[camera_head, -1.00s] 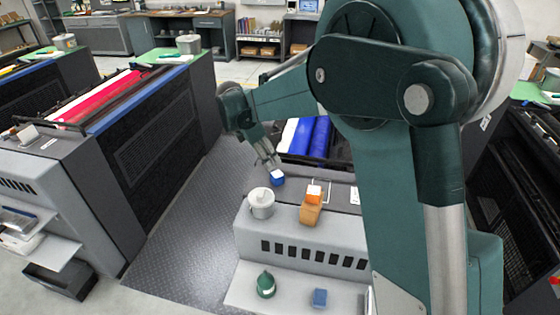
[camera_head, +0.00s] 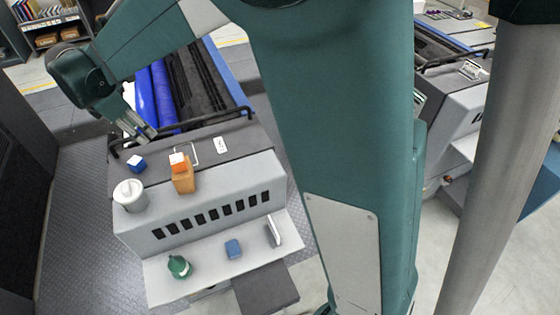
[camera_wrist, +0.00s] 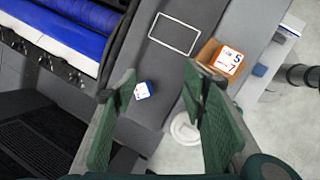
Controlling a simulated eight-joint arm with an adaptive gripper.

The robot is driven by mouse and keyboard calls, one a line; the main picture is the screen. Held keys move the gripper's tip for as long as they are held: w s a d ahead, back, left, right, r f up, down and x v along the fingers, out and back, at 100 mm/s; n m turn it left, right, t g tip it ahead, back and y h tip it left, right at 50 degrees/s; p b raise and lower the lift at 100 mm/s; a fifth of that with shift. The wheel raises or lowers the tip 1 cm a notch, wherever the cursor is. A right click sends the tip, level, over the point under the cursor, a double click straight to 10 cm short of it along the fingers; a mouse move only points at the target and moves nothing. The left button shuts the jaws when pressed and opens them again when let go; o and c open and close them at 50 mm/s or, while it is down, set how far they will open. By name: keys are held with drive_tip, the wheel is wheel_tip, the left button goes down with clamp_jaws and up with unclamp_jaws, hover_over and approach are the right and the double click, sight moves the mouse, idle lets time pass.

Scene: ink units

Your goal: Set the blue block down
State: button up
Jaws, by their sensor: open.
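The small blue block (camera_head: 137,163) with a white top sits on the dark top of the grey ink unit, near its left edge. Nothing is held. A white outlined rectangle (camera_wrist: 175,33) on the unit's top lies empty, apart from the block.
A white lidded pot (camera_head: 130,195) stands at the front left corner. The lower shelf holds a green bottle (camera_head: 179,267) and a blue item (camera_head: 233,249). Blue rollers (camera_head: 162,95) lie behind.

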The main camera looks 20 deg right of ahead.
drive_tip(key=s+d+r+m+y, duration=0.1)
drive_tip(key=s+d+r+m, duration=0.2)
drive_tip(key=s+d, duration=0.3)
drive_tip(key=s+d+r+m+t, duration=0.1)
drive_tip(key=s+d+r+m, duration=0.2)
drive_tip(key=d, duration=0.5)
drive_tip(key=s+d+r+m+y, duration=0.1)
drive_tip(key=s+d+r+m, duration=0.1)
drive_tip(key=s+d+m, duration=0.45)
drive_tip(key=s+d+f+m+t, duration=0.1)
drive_tip(key=s+d+f+m, duration=0.1)
drive_tip(key=s+d+m, duration=0.3)
drive_tip(key=s+d+f+m+t, duration=0.1)
drive_tip(key=s+d+f+m, duration=0.2)
drive_tip(key=s+d, duration=0.6)
drive_tip(key=shift+s+d+m+t, duration=0.4)
drive_tip(key=shift+s+m, duration=0.75)
drive_tip(key=shift+s, duration=0.85)
drive_tip(key=shift+f, duration=0.15)
wheel_tip(320, 180, down, 10)
drive_tip(key=b, duration=0.9)
drive_tip(key=shift+r+b, duration=0.25)
drive_tip(key=shift+b, duration=0.1)
